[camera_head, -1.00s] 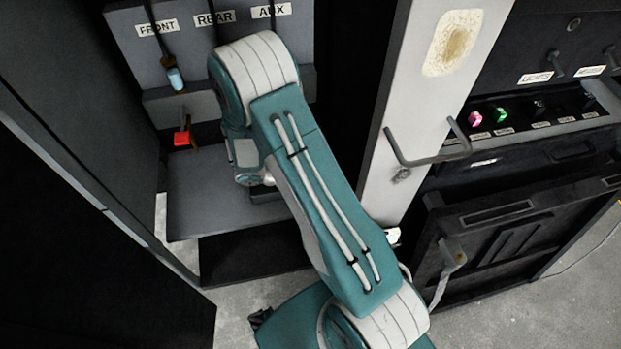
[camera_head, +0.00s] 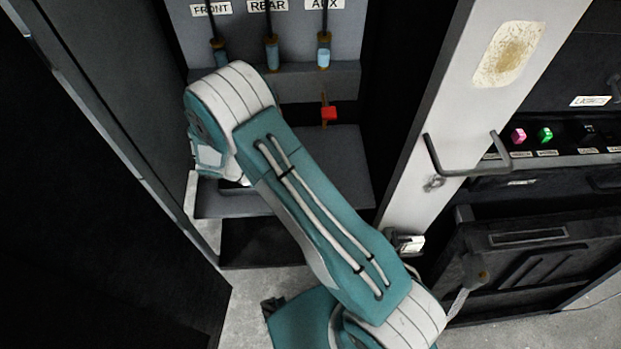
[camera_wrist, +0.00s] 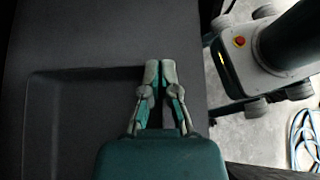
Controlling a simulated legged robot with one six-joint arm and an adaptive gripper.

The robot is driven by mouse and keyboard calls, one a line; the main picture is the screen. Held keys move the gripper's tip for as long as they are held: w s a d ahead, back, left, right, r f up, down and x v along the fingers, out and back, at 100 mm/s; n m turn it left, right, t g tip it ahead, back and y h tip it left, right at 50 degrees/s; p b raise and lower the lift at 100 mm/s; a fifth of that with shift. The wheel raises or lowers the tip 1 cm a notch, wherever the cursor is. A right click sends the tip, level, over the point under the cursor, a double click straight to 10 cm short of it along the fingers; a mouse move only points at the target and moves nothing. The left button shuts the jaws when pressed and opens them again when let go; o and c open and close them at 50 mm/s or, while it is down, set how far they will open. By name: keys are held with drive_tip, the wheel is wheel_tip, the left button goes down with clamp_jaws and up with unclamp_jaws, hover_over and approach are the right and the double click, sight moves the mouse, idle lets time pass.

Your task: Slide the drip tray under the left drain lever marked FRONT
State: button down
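The FRONT lever (camera_head: 219,52) hangs at the left of a grey panel in the head view, below its FRONT label (camera_head: 211,9). My arm covers the space beneath it. My gripper (camera_wrist: 160,72) shows in the wrist view with its two fingers together, over a dark surface. A shallow recess (camera_wrist: 85,115) with a raised edge lies left of the fingers. It may be the drip tray, but I cannot tell. Whether the fingers pinch a thin edge is unclear.
The REAR lever (camera_head: 271,53) and AUX lever (camera_head: 324,50) hang to the right. A red piece (camera_head: 329,113) sits below AUX, above a bare grey shelf (camera_head: 330,165). A pale post (camera_head: 470,105) with a grey handle (camera_head: 463,170) stands right. A dark wall is at left.

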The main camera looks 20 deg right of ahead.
drive_tip(key=shift+w+a+f, duration=0.15)
drive_tip(key=shift+a+f, duration=0.15)
drive_tip(key=shift+a, duration=0.5)
